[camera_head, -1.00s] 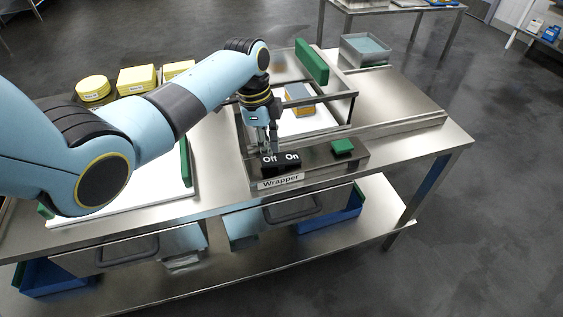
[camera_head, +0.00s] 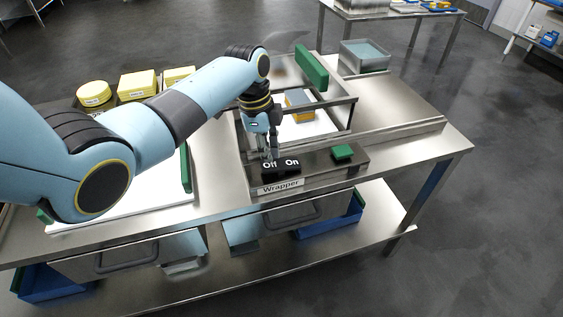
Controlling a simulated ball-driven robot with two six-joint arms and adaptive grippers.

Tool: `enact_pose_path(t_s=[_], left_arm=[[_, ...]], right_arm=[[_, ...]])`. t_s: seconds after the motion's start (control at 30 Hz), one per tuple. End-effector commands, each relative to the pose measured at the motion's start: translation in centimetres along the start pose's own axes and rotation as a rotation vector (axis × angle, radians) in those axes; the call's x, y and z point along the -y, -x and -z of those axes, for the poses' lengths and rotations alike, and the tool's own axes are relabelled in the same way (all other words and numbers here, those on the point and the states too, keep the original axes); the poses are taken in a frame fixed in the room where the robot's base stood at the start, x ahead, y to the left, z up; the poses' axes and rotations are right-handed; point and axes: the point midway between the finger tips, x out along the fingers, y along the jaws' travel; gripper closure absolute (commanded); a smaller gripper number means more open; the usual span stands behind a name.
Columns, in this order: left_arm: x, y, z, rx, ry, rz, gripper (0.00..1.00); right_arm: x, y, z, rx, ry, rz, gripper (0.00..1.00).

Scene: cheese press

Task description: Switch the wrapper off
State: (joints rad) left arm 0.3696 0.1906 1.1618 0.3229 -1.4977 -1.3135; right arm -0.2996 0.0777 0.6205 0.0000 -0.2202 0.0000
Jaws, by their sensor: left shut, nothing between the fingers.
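The wrapper (camera_head: 350,178) is a steel machine on the table, with a label (camera_head: 281,186) reading "Wrapper" on its front. Its black rocker switch (camera_head: 281,170) is marked "Off" on the left and "On" on the right. I cannot tell which side is pressed. My left gripper (camera_head: 269,157) points down, shut and empty, right at the "Off" side of the switch. Whether its tips touch the switch cannot be told. My right gripper is not in view.
A green button (camera_head: 342,152) sits right of the switch. A wrapped block (camera_head: 299,105) lies inside the wrapper's frame. Yellow cheeses (camera_head: 136,85) stand at the back left. A steel bin (camera_head: 364,56) stands behind the wrapper. The steel surface at right (camera_head: 395,100) is clear.

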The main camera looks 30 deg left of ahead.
Motion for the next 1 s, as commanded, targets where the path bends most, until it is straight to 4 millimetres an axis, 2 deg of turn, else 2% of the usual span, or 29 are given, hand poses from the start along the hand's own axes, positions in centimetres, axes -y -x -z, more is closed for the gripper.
enact_pose_path(t_s=[1.0], left_arm=[[0.0,-0.94,-0.14,0.0,0.0,0.0,1.0]], right_arm=[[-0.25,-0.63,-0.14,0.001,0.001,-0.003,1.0]])
